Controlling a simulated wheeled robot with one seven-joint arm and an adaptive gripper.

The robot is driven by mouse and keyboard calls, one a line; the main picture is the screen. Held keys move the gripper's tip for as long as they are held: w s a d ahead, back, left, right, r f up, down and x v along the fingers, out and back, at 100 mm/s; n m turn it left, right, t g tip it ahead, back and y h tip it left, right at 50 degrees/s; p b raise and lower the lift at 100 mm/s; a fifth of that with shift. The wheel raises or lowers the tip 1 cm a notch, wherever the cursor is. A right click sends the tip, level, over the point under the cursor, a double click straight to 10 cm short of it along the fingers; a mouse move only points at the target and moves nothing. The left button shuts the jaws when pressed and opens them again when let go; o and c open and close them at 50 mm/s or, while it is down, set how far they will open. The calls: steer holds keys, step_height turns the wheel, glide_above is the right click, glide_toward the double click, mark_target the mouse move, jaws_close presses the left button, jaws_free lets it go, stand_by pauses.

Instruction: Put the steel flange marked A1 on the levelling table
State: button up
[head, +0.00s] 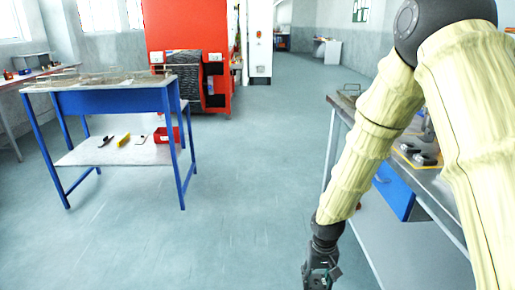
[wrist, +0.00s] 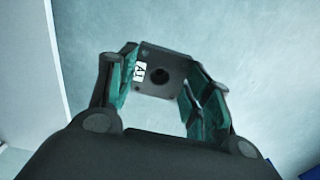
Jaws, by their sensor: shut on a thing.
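The steel flange marked A1 (wrist: 161,92) is a dark square plate with a round centre hole, small corner holes and a white A1 label. In the wrist view it sits between the two green-padded fingers of my gripper (wrist: 160,95), which is shut on it. In the head view my gripper (head: 320,274) hangs low at the bottom, over the floor and left of the right-hand bench; the flange is too small to make out clearly there. I cannot tell which surface is the levelling table.
A blue-framed table (head: 110,85) stands at left, with wire items on top and tools and a red bin (head: 166,135) on its lower shelf. A grey-topped bench (head: 440,182) is at right, partly behind my arm. A red machine (head: 187,30) stands behind. The floor between is clear.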

mark_target(317, 286)
step_height(317, 286, up, 10)
steer(key=s+p, duration=0.1)
steer(key=p, duration=1.2)
steer(key=shift+s+f+p, duration=0.15)
steer(key=shift+s+p, duration=0.2)
steer(key=shift+p, duration=0.05)
